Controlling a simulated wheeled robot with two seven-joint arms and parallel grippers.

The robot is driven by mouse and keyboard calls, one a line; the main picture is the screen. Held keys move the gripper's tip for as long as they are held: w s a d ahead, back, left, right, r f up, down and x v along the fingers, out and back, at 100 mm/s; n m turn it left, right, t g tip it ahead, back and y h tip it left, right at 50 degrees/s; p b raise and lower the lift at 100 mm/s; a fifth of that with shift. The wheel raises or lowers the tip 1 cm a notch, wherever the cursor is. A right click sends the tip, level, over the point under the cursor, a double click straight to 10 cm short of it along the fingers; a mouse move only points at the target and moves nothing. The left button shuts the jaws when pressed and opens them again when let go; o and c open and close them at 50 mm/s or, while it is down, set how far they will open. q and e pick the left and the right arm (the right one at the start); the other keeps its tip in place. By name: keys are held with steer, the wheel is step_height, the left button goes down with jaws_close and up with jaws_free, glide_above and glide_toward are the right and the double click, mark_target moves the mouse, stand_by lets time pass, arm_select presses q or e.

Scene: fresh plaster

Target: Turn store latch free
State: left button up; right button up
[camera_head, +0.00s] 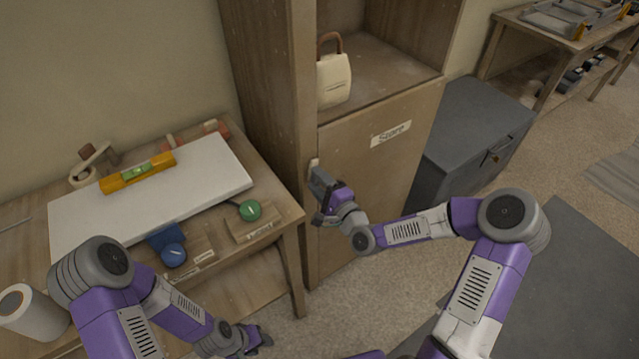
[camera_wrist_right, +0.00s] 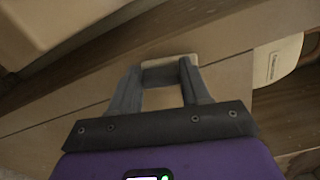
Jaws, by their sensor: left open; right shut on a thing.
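The wooden store door (camera_head: 365,185) carries a "Store" label (camera_head: 391,134) and looks closed. Its small pale latch (camera_head: 314,163) is at the door's left edge, by the cabinet post. My right gripper (camera_head: 318,178) is at the latch and shut on it. In the right wrist view, the latch (camera_wrist_right: 170,60) sits between the two grey fingers of the right gripper (camera_wrist_right: 165,82). The fingers hide part of the latch, so I cannot tell its exact turn. My left gripper (camera_head: 262,342) is low at the front, away from the door, open and empty.
A cream bag-shaped object (camera_head: 334,80) stands on the shelf above the door. A grey chest (camera_head: 470,140) stands right of the cabinet. The workbench (camera_head: 292,212) at left holds a white board (camera_head: 205,185), an orange level (camera_head: 137,172), and green and blue round-handled tools. Floor before the door is clear.

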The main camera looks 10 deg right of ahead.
steer(key=shift+a+f+n+b, duration=0.1)
steer(key=shift+n+b, duration=0.3)
steer(key=shift+n, duration=0.8)
steer(key=o, duration=1.1)
steer(key=shift+c, duration=0.2)
steer(key=shift+s, duration=0.1)
steer(key=p+v, duration=0.1)
steer(key=v, duration=0.6)
steer(key=shift+s+p, duration=0.25)
steer(key=shift+p, duration=0.05)
